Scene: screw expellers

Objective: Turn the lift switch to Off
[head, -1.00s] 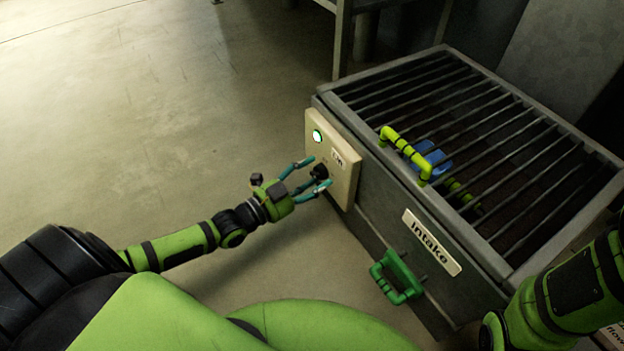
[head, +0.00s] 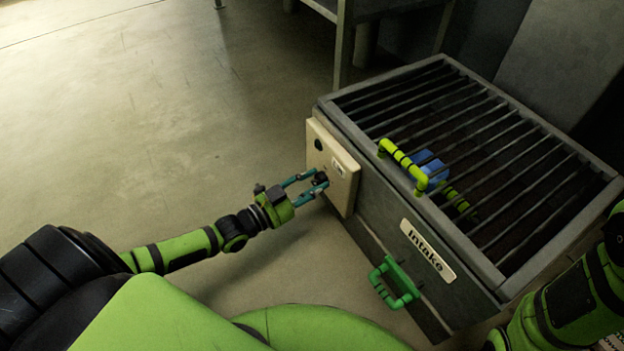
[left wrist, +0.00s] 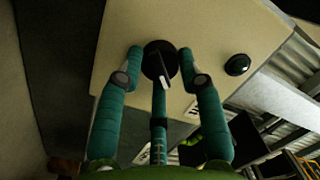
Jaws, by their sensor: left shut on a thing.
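The lift switch is a black round knob (head: 320,178) on a cream control panel (head: 347,196) at the left end of a grey metal box. My left gripper (head: 313,182) is shut on the knob. In the left wrist view the teal fingers (left wrist: 160,70) sit on both sides of the knob (left wrist: 160,58), and its pale pointer mark is turned downward in that picture. The round lamp (head: 318,144) on the panel is dark; it also shows in the left wrist view (left wrist: 238,65). The lettering by the switch is too small to read. My right gripper is out of view.
The box labelled Intake (head: 428,250) has a barred grate (head: 500,140) on top, with a yellow-green handle (head: 400,165) and a blue object (head: 430,167) at it. A green handle (head: 395,285) sticks out in front. The floor at the left is clear.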

